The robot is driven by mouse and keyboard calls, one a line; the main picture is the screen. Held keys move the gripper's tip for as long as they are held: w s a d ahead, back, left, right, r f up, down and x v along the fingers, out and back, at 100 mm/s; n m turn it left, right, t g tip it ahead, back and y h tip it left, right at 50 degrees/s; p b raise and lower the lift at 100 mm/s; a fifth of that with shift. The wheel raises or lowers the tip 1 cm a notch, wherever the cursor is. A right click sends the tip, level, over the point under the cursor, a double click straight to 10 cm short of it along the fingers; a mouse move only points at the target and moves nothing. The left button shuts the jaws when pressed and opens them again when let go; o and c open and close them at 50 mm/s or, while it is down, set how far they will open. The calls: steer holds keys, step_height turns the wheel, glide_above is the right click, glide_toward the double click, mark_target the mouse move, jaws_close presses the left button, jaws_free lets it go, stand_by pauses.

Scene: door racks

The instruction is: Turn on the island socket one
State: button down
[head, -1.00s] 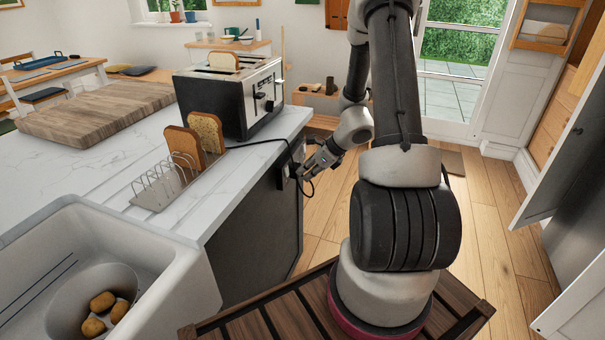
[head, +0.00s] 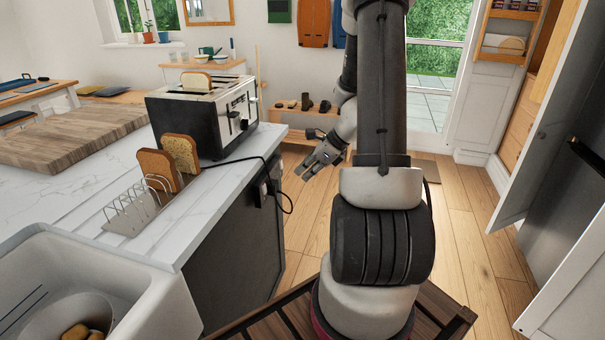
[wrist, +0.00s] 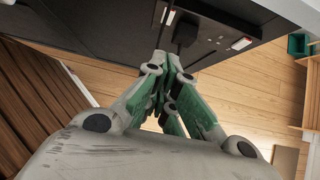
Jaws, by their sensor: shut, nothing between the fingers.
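The island socket (head: 264,192) is on the dark end panel of the island, below the worktop edge. A black plug with a cable sits in it. In the wrist view the black plug (wrist: 186,34) shows between two small white-and-red rockers, one at left (wrist: 170,17) and one at right (wrist: 241,43). Whether either rocker is on, I cannot tell. My gripper (head: 309,172) is to the right of the socket and apart from it, over the floor. In the wrist view my gripper's fingers (wrist: 165,60) are together and empty, pointing towards the panel.
The toaster (head: 205,115) stands on the white worktop, its cable (head: 285,200) looping off the edge by the socket. A toast rack (head: 140,205) is nearer, beside the sink (head: 130,265). An open door (head: 560,130) is at right.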

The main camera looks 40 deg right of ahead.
mark_target(265, 189)
steer(key=shift+s+d+f, duration=0.1)
steer(key=shift+s+f, duration=0.15)
steer(key=shift+f, duration=0.3)
steer(key=x, duration=0.4)
steer(key=w+a+r+x, duration=0.1)
steer(key=x, duration=0.8)
steer(key=shift+w+a+r, duration=0.2)
steer(key=shift+w+r, duration=0.1)
steer(key=shift+r, duration=0.1)
